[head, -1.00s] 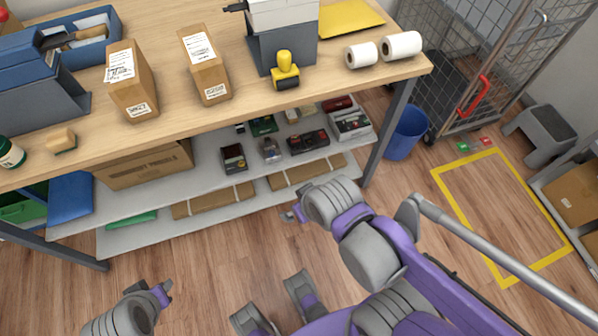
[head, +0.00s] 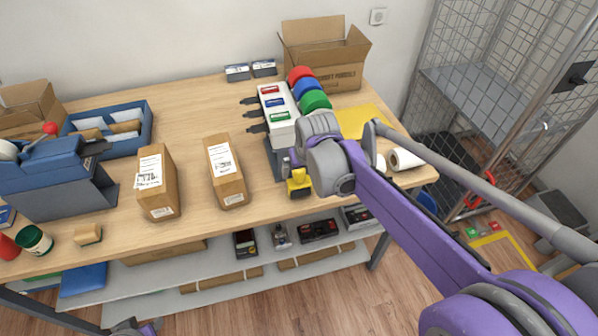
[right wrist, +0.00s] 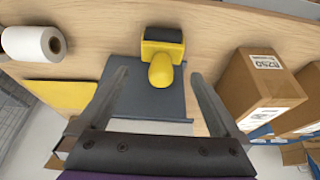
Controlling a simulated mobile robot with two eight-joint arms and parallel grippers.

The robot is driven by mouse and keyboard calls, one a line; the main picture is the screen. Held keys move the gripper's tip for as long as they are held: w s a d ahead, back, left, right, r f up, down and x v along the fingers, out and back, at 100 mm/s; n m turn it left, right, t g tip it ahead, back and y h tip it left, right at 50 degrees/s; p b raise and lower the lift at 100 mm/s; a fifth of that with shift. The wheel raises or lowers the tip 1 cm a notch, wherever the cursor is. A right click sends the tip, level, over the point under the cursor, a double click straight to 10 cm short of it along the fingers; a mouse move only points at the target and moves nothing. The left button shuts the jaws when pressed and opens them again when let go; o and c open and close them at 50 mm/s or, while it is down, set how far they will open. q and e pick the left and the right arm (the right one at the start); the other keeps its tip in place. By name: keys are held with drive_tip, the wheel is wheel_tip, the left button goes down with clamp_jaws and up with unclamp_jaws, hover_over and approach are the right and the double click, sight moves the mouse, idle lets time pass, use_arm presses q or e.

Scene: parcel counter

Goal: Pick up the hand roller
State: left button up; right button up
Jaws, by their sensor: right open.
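A yellow tool (head: 299,184) with a rounded knob and a dark block on one side is on the counter, near its front edge. It is the likeliest hand roller, but I cannot be sure of its kind. In the right wrist view the yellow tool (right wrist: 161,70) shows whole, its knob lying between the fingers in the picture. My right gripper (head: 290,162) is open and empty, close to the tool; the wrist view shows its two spread fingers (right wrist: 160,85), and contact is not visible. My left gripper (head: 150,327) shows only partly at the bottom edge.
A label dispenser (head: 277,107) with red, blue and green rolls stands behind the tool. Cardboard parcels (head: 226,185) stand to its left, white rolls (head: 404,159) to its right. The wooden counter (head: 260,205) has bare room between parcels and tool.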

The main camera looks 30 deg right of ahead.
sight(299, 181)
wheel_tip(299, 181, down, 2)
drive_tip(key=shift+w+f, duration=0.15)
drive_tip(key=shift+f, duration=0.1)
drive_tip(key=x, duration=0.6)
drive_tip(key=shift+w, duration=0.1)
drive_tip(key=shift+r, duration=0.1)
drive_tip(key=c, duration=1.4)
drive_tip(key=shift+r, duration=0.1)
